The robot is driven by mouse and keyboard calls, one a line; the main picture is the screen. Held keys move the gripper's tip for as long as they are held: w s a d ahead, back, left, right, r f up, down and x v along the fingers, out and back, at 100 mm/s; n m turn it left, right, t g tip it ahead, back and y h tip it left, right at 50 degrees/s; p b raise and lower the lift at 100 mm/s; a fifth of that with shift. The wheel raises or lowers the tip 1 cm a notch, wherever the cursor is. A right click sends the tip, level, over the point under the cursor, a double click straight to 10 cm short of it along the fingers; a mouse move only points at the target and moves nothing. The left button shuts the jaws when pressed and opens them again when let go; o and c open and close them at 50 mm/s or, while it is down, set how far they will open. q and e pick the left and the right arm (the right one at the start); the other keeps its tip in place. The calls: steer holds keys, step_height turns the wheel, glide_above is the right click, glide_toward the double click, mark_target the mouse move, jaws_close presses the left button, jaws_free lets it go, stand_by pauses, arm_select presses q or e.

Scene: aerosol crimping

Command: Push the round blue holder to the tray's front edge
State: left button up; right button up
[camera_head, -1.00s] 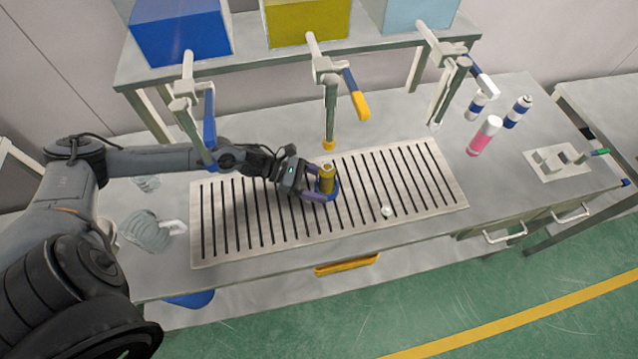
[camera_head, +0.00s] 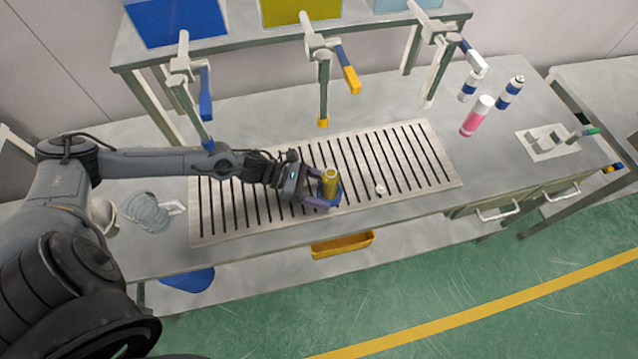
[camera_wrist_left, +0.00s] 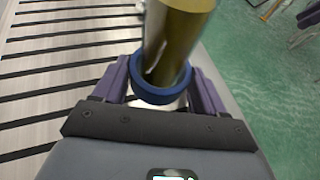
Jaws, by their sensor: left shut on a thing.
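The round blue holder (camera_head: 335,198) stands on the slotted tray (camera_head: 222,208), close to the tray's front edge. It shows in the left wrist view (camera_wrist_left: 160,90) as a blue ring. A gold can (camera_head: 330,183) stands upright in it and covers its middle; the can also shows in the wrist view (camera_wrist_left: 176,40). My left gripper (camera_head: 322,190) is shut on the holder, with one purple finger on each side of the ring in the wrist view. My right gripper is not in view.
A small white piece (camera_head: 379,189) lies on the tray right of the holder. Crimping tools with blue (camera_head: 206,92), yellow (camera_head: 347,80) and white handles hang behind. A pink can (camera_head: 477,116) stands at the back right. A yellow bin (camera_head: 342,244) sits below the table's front edge.

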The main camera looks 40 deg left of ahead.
arm_select(q)
steer(key=shift+s+d, duration=0.4)
steer(key=shift+d, duration=0.2)
steer(key=o, duration=1.1)
steer(key=shift+a, duration=0.15)
steer(key=p+v, duration=0.1)
steer(key=v, duration=0.8)
steer(key=shift+s, duration=0.15)
steer(key=shift+p+v, duration=0.3)
steer(key=shift+v, duration=0.45)
steer(key=shift+r, duration=0.1)
